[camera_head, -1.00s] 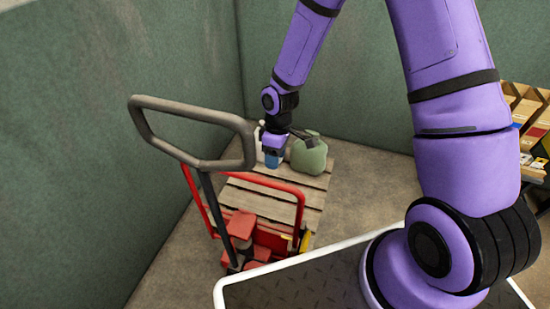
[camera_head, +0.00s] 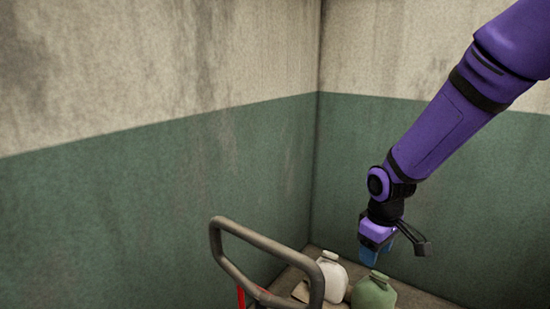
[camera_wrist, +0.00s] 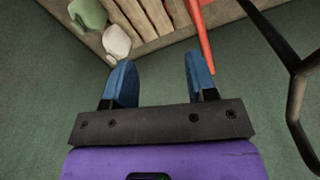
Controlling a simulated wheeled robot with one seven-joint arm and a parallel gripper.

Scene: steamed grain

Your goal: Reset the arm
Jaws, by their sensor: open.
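My purple arm reaches in from the upper right of the head view.
The grey handle (camera_head: 217,248) of a red pallet truck rises in front of the sacks. Wooden pallet slats (camera_wrist: 150,15) and a red bar (camera_wrist: 203,40) show in the wrist view. Green and cream walls (camera_head: 150,180) meet in a corner close behind.

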